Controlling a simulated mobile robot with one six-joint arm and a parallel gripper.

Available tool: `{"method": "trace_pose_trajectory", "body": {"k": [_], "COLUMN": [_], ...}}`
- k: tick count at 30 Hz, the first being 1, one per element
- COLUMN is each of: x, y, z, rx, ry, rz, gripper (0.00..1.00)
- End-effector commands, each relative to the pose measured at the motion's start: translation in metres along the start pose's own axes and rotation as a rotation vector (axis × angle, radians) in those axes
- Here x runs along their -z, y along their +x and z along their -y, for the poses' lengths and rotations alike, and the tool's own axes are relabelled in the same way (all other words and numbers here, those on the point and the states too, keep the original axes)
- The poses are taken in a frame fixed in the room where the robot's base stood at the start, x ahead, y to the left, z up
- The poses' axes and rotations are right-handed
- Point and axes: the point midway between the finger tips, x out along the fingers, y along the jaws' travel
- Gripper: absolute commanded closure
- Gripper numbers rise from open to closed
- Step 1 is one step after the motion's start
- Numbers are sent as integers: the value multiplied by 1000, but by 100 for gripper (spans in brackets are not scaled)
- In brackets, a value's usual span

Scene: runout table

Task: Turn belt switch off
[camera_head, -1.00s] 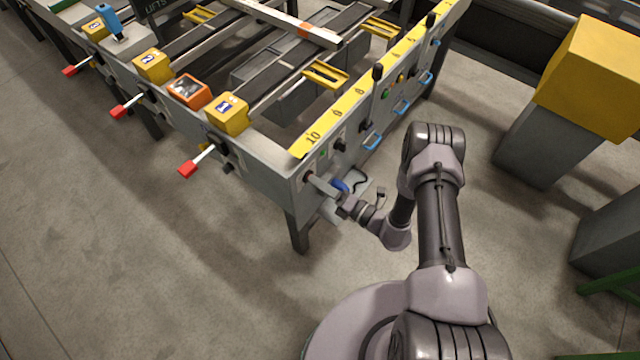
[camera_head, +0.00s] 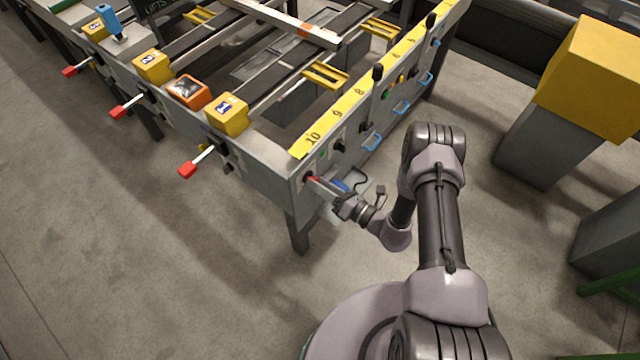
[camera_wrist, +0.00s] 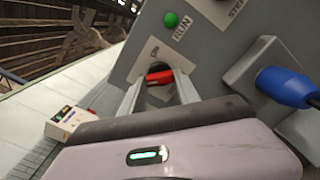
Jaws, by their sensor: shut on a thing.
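The belt switch is a small red handle (camera_wrist: 160,77) on the grey panel (camera_wrist: 205,48) in the wrist view, sitting between my fingertips. My gripper (camera_wrist: 158,84) is shut on it, one finger on each side. A round green indicator (camera_wrist: 171,19) sits beside the word RUN above the switch. The panel looks tilted in the wrist view. In the head view my gripper (camera_head: 312,181) reaches the near end of the table's side panel, with a bit of red at the fingertips. The switch's base is partly hidden by the fingers.
A blue plug (camera_wrist: 285,88) in a grey socket is close right of my gripper. A black knob (camera_head: 339,147) and blue handles (camera_head: 373,141) line the table's side. Red-tipped levers (camera_head: 188,170) stick out at the left. Floor in front is clear.

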Motion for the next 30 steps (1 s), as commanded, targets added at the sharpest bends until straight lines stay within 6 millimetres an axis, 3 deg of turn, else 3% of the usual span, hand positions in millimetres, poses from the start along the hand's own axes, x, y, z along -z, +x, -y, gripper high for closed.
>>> {"method": "trace_pose_trajectory", "body": {"k": [7, 8, 11, 25, 30], "x": [-1, -1, -1, -1, -3], "y": [0, 0, 0, -3, -35], "z": [0, 0, 0, 0, -1], "rx": [0, 0, 0, 2, 6], "ry": [-2, -2, -2, 0, 3], "rz": [2, 2, 2, 1, 5], "gripper": [100, 60, 40, 40, 40]}}
